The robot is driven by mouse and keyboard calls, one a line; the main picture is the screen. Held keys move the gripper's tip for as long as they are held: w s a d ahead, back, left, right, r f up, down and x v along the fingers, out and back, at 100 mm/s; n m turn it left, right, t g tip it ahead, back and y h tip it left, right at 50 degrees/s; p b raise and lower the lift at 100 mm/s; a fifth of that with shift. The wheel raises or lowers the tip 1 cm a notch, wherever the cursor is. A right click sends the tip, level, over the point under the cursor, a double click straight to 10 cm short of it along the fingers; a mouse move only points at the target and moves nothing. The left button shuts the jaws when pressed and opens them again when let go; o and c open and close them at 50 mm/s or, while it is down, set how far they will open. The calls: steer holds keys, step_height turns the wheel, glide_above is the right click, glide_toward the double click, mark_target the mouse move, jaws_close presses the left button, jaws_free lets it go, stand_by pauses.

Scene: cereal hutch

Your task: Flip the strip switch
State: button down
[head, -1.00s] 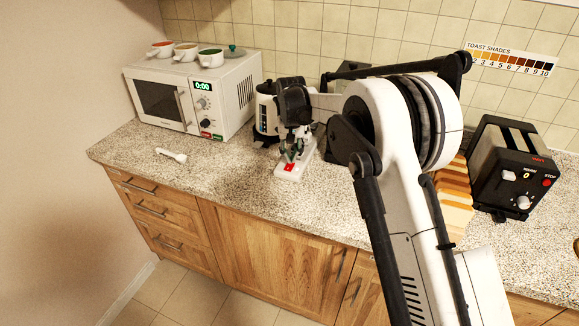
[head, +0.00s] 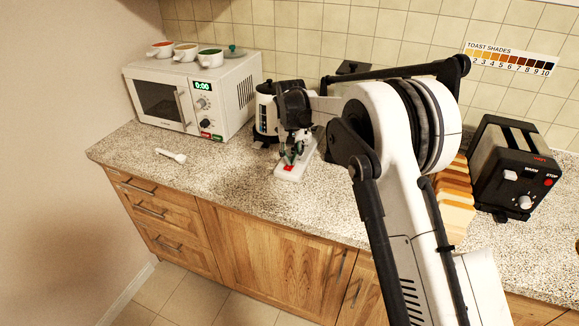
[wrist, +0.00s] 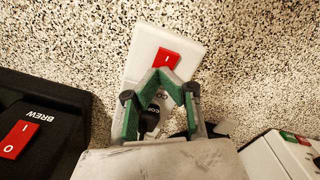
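The white power strip (head: 283,173) lies on the counter in front of the kettle. Its red rocker switch (head: 289,168) shows at the strip's near end. In the wrist view the red switch (wrist: 166,60) has a white mark and sits just beyond my fingertips. My gripper (wrist: 160,77) has green fingers that converge at the tips, seemingly closed with nothing held between them. In the head view my gripper (head: 291,157) points down over the strip. A black plug (wrist: 152,118) with partly hidden lettering shows between the fingers. Contact with the switch cannot be told.
A black appliance with a red BREW switch (wrist: 17,138) is left in the wrist view. The white microwave (head: 190,92) carries cups at the back left. A white utensil (head: 172,156) lies on otherwise clear left counter.

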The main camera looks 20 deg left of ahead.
steer(key=shift+r+p, duration=0.95)
steer(key=shift+r, duration=2.5)
